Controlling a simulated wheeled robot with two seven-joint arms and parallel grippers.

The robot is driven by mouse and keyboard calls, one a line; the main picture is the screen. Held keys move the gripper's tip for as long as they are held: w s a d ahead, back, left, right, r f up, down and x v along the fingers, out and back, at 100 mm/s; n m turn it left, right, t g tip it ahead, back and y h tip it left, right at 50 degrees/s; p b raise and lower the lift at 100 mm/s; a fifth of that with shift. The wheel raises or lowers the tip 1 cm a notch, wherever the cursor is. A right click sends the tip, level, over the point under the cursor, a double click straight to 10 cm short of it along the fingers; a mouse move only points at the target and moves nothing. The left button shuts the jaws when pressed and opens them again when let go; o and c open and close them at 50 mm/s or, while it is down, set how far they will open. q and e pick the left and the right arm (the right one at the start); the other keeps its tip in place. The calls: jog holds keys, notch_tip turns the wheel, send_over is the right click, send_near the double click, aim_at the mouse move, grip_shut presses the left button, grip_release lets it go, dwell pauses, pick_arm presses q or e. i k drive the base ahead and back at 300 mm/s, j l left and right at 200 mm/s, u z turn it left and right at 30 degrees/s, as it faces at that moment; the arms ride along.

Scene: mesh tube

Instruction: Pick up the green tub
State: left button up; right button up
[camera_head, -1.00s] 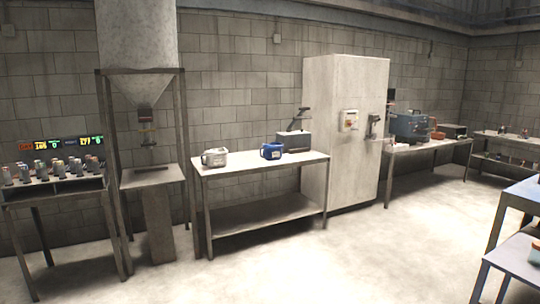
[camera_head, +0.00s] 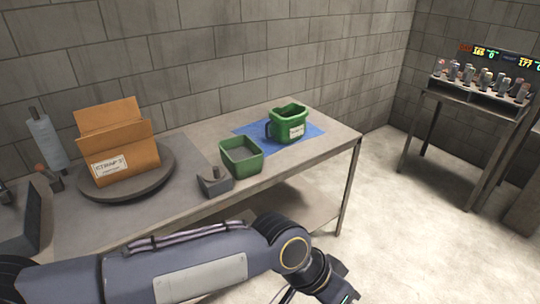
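A green, open, square tub (camera_head: 241,157) stands on the table near its front edge, and its inside looks grey. A green jug-like container (camera_head: 288,126) with a side handle and a white label stands behind it to the right, on a blue mat (camera_head: 312,132). My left arm crosses the bottom of the view from the left. Its gripper end (camera_head: 338,290) is low, in front of the table and apart from both green containers. It is partly cut off, so its fingers cannot be made out. My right gripper is not in view.
A small grey block-like device (camera_head: 214,181) sits just left of the tub on the table (camera_head: 205,130). An orange-brown box (camera_head: 119,142) stands on a round dark turntable (camera_head: 160,172) at left. A rack of small containers (camera_head: 482,84) stands at right. Open floor lies between.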

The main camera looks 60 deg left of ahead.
aim_at(241, 154)
jog(key=u, duration=2.3)
jog(key=i+l+u, duration=0.1)
jog(key=l, duration=0.2)
jog(key=i+l+u, duration=0.2)
jog(key=i+l, duration=0.15)
jog(key=l, duration=0.3)
jog(key=i+l, duration=0.1)
jog(key=l, duration=0.25)
jog(key=i+l+u, duration=0.15)
jog(key=l, duration=0.15)
jog(key=i+l+u, duration=0.1)
jog(key=l, duration=0.25)
jog(key=i+l+u, duration=0.1)
jog(key=i+l, duration=0.15)
jog(key=i+l+u, duration=0.1)
jog(key=l, duration=0.35)
jog(key=i+l+u, duration=0.1)
jog(key=i+l, duration=0.15)
jog(key=l, duration=0.15)
jog(key=i+l+u, duration=0.1)
jog(key=l, duration=0.3)
jog(key=i+l+u, duration=0.1)
jog(key=l, duration=0.25)
jog(key=i, duration=0.05)
